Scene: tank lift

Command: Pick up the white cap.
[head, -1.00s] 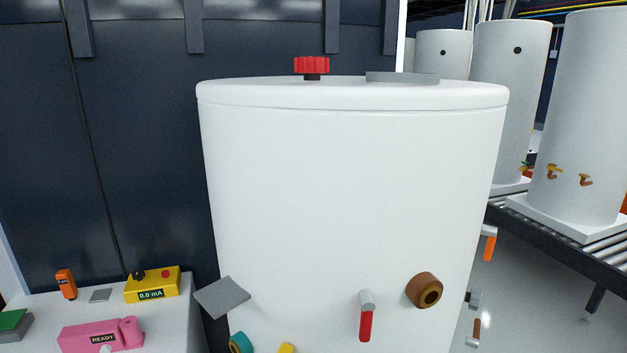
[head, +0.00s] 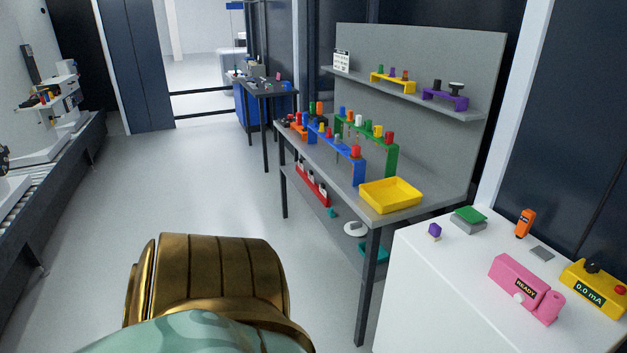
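A flat white round piece (head: 356,229), which may be the white cap, lies on the lower shelf of the grey workbench (head: 345,172). A small white-topped piece (head: 358,121) also stands among the coloured ones in the green rack (head: 392,158) on the bench top. I cannot tell for sure which is the cap. Neither of my grippers shows. A brass and pale green part of my own body fills the bottom of the view.
A yellow tray (head: 391,195) sits at the bench's near end. The white table (head: 430,280) at right holds a pink device (head: 524,287) and a yellow meter (head: 597,287). A conveyor (head: 55,205) runs along the left. The floor (head: 200,185) between is clear.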

